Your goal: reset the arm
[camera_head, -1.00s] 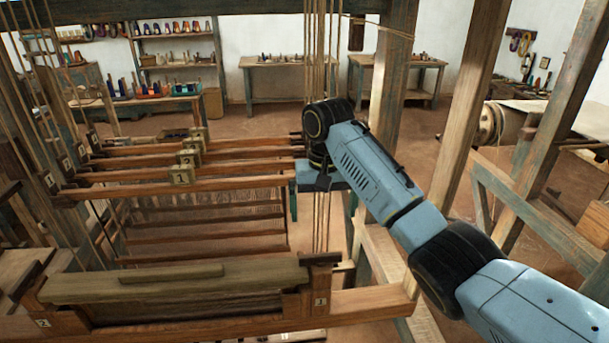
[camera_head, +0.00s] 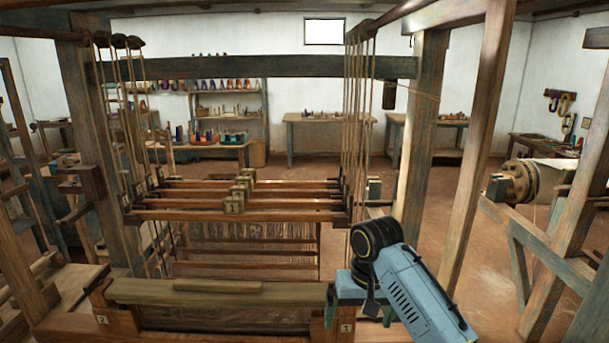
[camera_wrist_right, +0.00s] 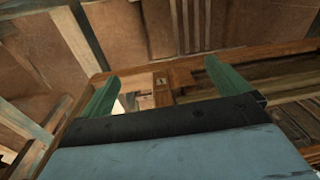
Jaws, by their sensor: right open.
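My right arm comes in from the lower right in the head view, with a blue-grey forearm and a black wrist joint. My right gripper (camera_head: 359,314) hangs low beside the front right end of the loom's beater. Its two green fingers are apart. In the right wrist view the gripper (camera_wrist_right: 160,80) also shows its green fingers spread, with nothing held between them. Beyond the gap is a wooden block with a small label (camera_wrist_right: 161,92). My left gripper is not in view.
The loom's harness bars (camera_head: 240,204) and hanging cords (camera_head: 358,120) stand left of my arm. The beater (camera_head: 215,292) lies in front. Open floor (camera_head: 480,270) lies between the posts.

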